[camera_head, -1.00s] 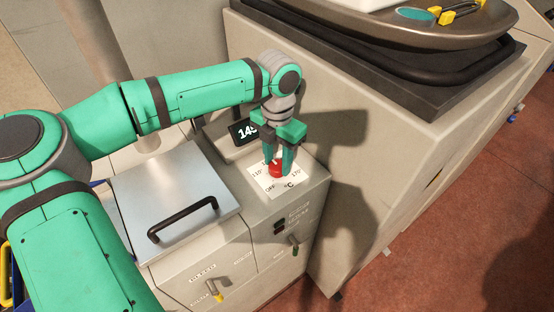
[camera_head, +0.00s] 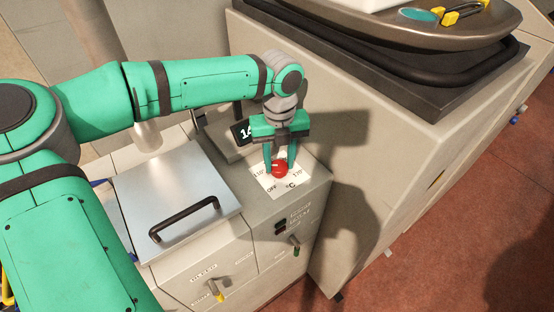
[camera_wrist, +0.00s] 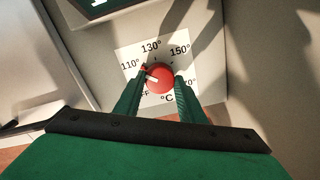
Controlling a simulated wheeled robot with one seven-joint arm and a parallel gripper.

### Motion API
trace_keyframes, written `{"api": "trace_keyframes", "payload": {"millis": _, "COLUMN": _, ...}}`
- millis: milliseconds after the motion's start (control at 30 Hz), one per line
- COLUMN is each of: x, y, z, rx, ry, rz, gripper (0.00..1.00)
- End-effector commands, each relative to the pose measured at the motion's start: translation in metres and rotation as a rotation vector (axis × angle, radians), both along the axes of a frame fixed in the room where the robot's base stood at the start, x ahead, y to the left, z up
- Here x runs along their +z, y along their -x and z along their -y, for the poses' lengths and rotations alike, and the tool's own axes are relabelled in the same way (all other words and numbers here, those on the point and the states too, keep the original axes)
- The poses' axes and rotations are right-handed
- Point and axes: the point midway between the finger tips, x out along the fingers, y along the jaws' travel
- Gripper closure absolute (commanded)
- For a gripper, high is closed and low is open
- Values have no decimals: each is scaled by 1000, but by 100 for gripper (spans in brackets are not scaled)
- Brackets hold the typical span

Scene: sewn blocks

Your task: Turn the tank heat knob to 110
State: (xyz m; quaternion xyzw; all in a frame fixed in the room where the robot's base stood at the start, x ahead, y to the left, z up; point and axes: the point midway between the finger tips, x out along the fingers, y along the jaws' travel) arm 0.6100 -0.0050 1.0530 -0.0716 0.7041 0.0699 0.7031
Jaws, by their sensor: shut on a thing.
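The tank heat knob (camera_head: 280,167) is round and red, on a white dial card (camera_head: 263,185) on top of the cabinet. My gripper (camera_head: 280,171) points down over it, one finger on each side, shut on the knob. In the wrist view the knob (camera_wrist: 160,71) sits between my two green fingers (camera_wrist: 158,79). Its white mark and small red tip point up-left, close to the 110° label (camera_wrist: 130,65). The 130° and 150° labels also show; 170° and OFF are partly covered by the fingers.
A dark display (camera_head: 241,132) behind the knob shows digits starting with 14, the rest hidden by my gripper. A metal lid with a black handle (camera_head: 184,220) lies left of the dial. A large beige machine (camera_head: 375,130) stands close on the right.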

Motion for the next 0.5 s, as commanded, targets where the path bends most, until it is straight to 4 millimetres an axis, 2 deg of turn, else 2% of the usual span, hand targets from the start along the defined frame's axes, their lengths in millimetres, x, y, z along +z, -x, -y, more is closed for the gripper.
{"api": "trace_keyframes", "payload": {"millis": 200, "x": 0, "y": -2, "z": -2, "rx": 104, "ry": -5, "rz": 4, "gripper": 86}}
{"api": "trace_keyframes", "payload": {"millis": 500, "x": 0, "y": -1, "z": -4, "rx": 165, "ry": -2, "rz": 2, "gripper": 86}}
